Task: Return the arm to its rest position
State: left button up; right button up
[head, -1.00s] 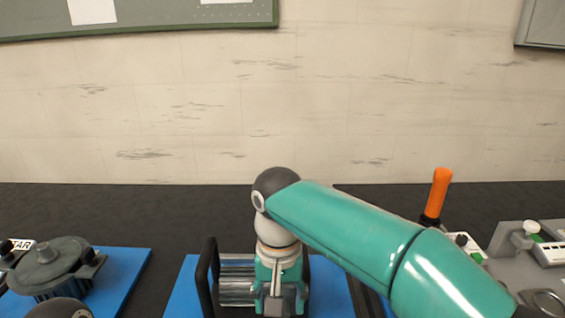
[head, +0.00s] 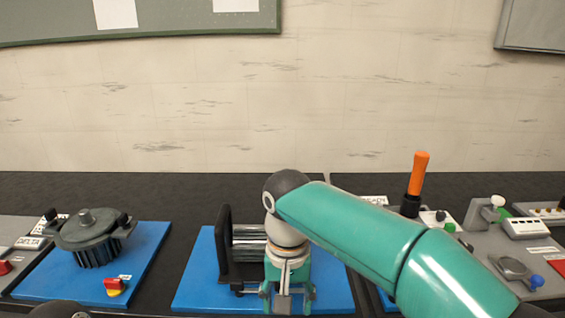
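My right arm, teal with a dark grey joint, comes in from the lower right and reaches to the middle of the head view. Its gripper (head: 287,300) points down at the bottom centre, over or in front of the middle blue board (head: 195,285). Its fingertips are small and partly cut off, so I cannot tell whether it is open or shut, or whether it touches anything. A dark rounded part, possibly of my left arm, shows at the bottom left edge. My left gripper is not in view.
A black frame with metal cylinders (head: 224,247) stands on the middle board, close beside my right gripper. A dark ribbed housing (head: 95,238) sits on the left blue board (head: 150,245). An orange-handled lever (head: 418,175) and a grey control panel (head: 520,245) are at the right.

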jog(key=s+d+f+m+g, duration=0.1)
jog(key=s+d+f+g, duration=0.15)
jog(key=d+f, duration=0.65)
jog(key=s+d+f+m+g, duration=0.2)
jog(key=d+f+g, duration=0.15)
jog(key=f, duration=0.95)
jog(key=s+a+f+t+y, duration=0.1)
jog(key=s+f+t+y, duration=0.25)
jog(key=s+f, duration=1.35)
jog(key=w+t, duration=0.1)
jog(key=w+n+t, duration=0.1)
jog(key=w, duration=0.1)
jog(key=w+t, duration=0.1)
jog(key=w, duration=0.1)
jog(key=shift+f+n+y, duration=0.25)
jog(key=shift+n, duration=0.05)
